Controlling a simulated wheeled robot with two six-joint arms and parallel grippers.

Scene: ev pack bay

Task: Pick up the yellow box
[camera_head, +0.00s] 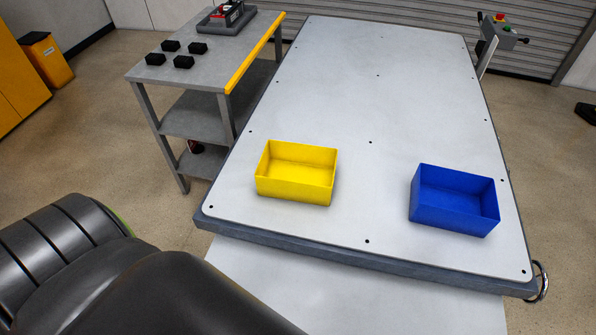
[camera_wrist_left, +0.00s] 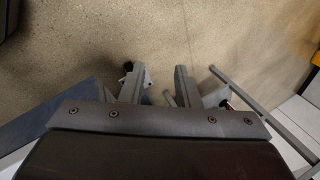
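The yellow box (camera_head: 295,188) is an open-topped, empty tray standing upright on the pale pack lid, near its front left. My left gripper (camera_wrist_left: 158,78) shows in the left wrist view with its two fingers apart and nothing between them, over bare floor. The yellow box is not in the left wrist view. In the head view my dark left arm fills the lower left, and its gripper is out of sight. My right gripper is in neither view.
A blue open box (camera_head: 454,208) stands on the lid (camera_head: 370,100) at the front right. A grey side table (camera_head: 190,72) with several black blocks and a yellow edge strip stands left of the lid. A control box (camera_head: 500,33) is at the back right. The lid's middle is clear.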

